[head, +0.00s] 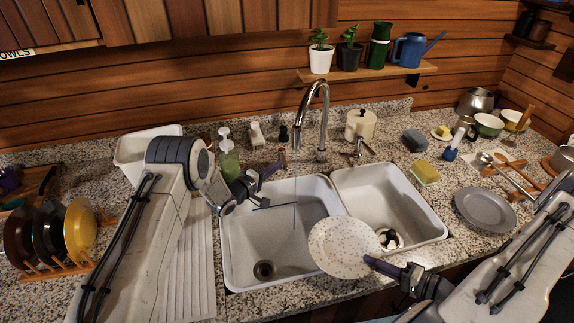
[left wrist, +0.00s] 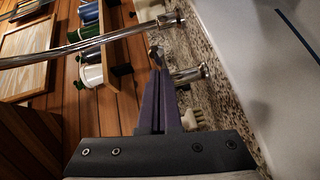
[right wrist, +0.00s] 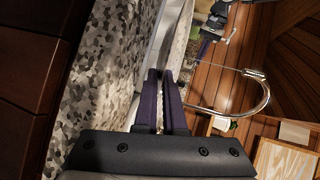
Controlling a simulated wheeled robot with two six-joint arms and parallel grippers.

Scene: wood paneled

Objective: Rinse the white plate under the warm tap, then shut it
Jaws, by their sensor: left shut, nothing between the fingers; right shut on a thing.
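The white plate (head: 338,246), dotted with small brown specks, is held tilted over the front of the sink divider. My right gripper (head: 372,262) is shut on its right rim. The chrome tap (head: 322,115) arches over the left basin (head: 240,235). A thin line like a water stream falls below its spout, left of the plate and apart from it. The left tap handle (head: 282,156) has a reddish part. My left gripper (head: 272,170) is shut and empty close beside this handle; I cannot tell whether they touch. The right handle (head: 358,148) stands behind the right basin.
The right basin (head: 425,220) has a dark and white thing at its drain. A yellow sponge (head: 425,174) and a grey plate (head: 485,209) lie to the right. A green soap bottle (head: 228,160) stands near my left arm. A rack with coloured plates (head: 80,232) is far left.

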